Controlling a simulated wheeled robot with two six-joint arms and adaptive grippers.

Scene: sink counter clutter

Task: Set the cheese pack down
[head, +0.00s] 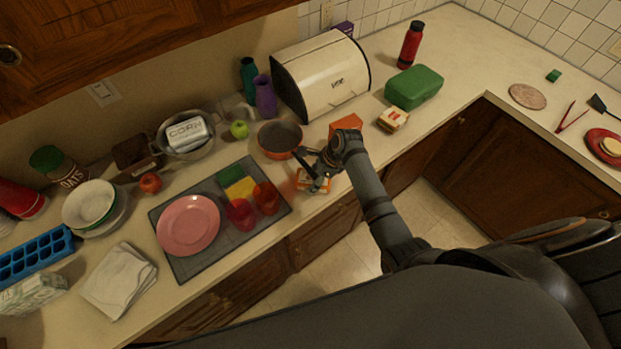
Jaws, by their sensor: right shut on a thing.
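The cheese pack (313,186), a small orange and pale pack, is at the counter's front edge, just right of the grey mat. My right gripper (314,177) is shut on it from above and hides part of it. I cannot tell whether the pack touches the counter or hangs just above it. My left gripper is not in view.
An orange box (346,123) stands behind my right wrist. Red cups (266,197) and a pink plate (188,225) sit on the mat (168,243) to the left.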

